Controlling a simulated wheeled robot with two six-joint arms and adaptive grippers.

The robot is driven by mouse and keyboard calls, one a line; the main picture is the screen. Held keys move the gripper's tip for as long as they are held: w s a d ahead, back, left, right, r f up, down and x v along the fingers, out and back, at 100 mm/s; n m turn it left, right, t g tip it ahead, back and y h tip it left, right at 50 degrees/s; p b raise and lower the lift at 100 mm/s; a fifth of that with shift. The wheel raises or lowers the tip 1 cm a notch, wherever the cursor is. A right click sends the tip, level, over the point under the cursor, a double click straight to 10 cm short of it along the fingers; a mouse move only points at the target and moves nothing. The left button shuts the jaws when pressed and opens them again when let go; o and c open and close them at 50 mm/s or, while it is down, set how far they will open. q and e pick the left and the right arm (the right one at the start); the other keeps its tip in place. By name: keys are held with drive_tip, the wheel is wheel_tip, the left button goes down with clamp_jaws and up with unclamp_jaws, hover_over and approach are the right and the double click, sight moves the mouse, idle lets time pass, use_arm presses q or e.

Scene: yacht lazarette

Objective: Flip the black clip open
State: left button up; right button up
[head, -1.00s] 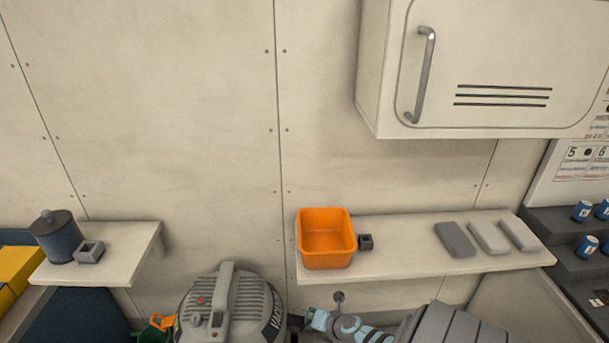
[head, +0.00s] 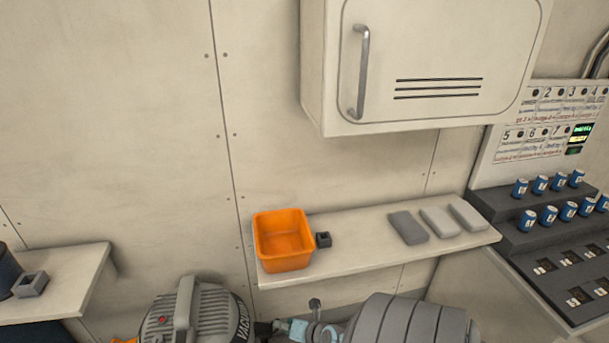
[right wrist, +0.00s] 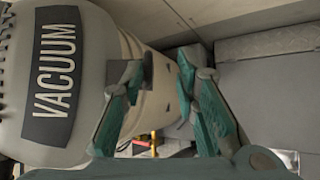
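The grey vacuum (head: 190,315) stands at the bottom of the head view, cut off by the lower edge. In the right wrist view its rounded body and VACUUM label (right wrist: 55,75) fill the left side. A small dark piece on the vacuum's side, likely the black clip (right wrist: 148,68), shows between the fingers, close to the left one; I cannot tell whether they touch. My right gripper (right wrist: 160,72) is open, with teal fingers apart. In the head view my right gripper (head: 285,328) is beside the vacuum's right side, partly cut off. My left gripper is not in view.
A shelf (head: 370,250) above my right arm holds an orange bin (head: 283,250), a small dark square holder (head: 323,240) and grey blocks (head: 408,228). A wall cabinet (head: 430,60) hangs above. A dark stepped rack (head: 535,265) with blue cylinders stands at right.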

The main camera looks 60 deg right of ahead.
drive_tip(key=s+a, duration=0.2)
drive_tip(key=s, duration=0.6)
drive_tip(key=shift+s, duration=0.35)
